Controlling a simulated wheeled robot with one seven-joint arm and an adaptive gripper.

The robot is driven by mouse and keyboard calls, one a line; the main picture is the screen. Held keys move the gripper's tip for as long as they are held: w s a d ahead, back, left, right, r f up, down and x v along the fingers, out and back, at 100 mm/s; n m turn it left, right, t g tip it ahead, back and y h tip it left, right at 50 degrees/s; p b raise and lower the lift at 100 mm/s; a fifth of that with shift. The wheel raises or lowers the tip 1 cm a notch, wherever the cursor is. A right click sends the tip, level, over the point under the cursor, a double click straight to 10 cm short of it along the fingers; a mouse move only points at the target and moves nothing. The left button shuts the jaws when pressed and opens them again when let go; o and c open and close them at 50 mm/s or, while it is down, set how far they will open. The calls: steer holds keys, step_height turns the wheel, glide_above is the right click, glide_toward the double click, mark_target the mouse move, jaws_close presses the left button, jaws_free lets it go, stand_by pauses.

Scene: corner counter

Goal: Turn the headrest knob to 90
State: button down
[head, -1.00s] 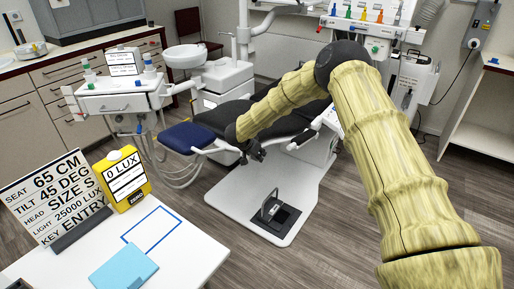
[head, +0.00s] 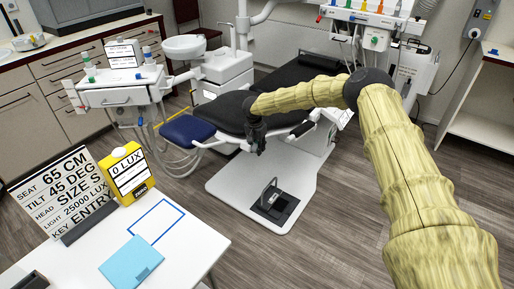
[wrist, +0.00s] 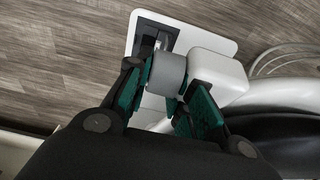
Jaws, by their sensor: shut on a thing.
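The knob cannot be made out there.
A white table (head: 190,235) in front holds a text sign (head: 62,190), a yellow meter (head: 124,172) showing 0 LUX and a blue folder (head: 131,262). A tray unit (head: 118,95) stands left of the chair. The chair's white base plate (head: 235,190) carries a foot pedal (head: 272,200).

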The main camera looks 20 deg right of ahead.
mark_target(256, 145)
steer(key=shift+s+d+f, duration=0.1)
steer(key=shift+s+f, duration=0.05)
steer(key=c, duration=1.2)
jaws_free()
steer(key=shift+c, duration=0.2)
steer(key=shift+r, duration=0.25)
steer(key=shift+r, duration=0.5)
steer(key=shift+s+a+r, duration=0.1)
steer(key=shift+a+r, duration=0.05)
steer(key=shift+r, duration=0.95)
steer(key=shift+a+r, duration=0.15)
steer(key=shift+r, duration=1)
steer(key=shift+s+a+r, duration=0.1)
steer(key=shift+a+r, duration=0.05)
steer(key=shift+r, duration=0.95)
